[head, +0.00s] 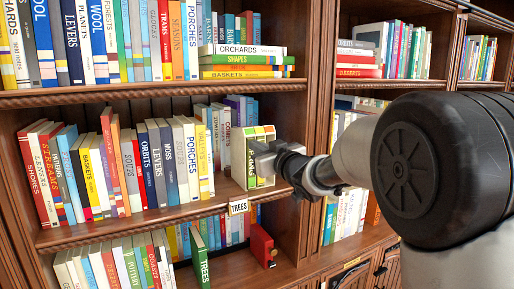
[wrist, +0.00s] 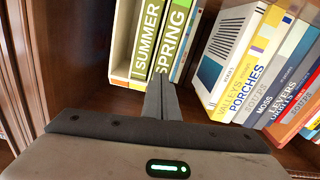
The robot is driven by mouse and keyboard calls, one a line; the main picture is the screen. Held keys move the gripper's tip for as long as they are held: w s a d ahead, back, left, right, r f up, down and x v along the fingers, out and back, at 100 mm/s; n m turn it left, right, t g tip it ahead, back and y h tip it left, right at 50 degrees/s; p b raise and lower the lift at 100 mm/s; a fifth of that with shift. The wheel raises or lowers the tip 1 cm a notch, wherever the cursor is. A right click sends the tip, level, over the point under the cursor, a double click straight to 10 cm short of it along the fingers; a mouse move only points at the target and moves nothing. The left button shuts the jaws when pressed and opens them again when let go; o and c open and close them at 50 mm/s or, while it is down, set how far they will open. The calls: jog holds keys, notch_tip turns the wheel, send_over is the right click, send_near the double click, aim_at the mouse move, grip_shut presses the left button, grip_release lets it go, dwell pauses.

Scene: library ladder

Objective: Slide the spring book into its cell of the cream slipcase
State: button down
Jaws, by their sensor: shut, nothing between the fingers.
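The cream slipcase (head: 239,160) stands on the middle shelf at the right end of the book row. Its cream wall (wrist: 122,42) also shows in the wrist view. The spring book (wrist: 173,38) stands upright in the slipcase with its green lettered spine facing me, just right of the summer book (wrist: 147,40). In the head view my gripper (head: 262,155) covers part of the slipcase's front.
Leaning books, among them Porches (wrist: 247,75), stand to the right in the wrist view. A wooden upright (wrist: 65,50) is close on the left. A TREES label (head: 238,206) hangs on the shelf edge. A red block-like object (head: 262,246) stands on the shelf below.

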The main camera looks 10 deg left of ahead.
jog(key=b+v, duration=0.1)
jog(key=v, duration=1.9)
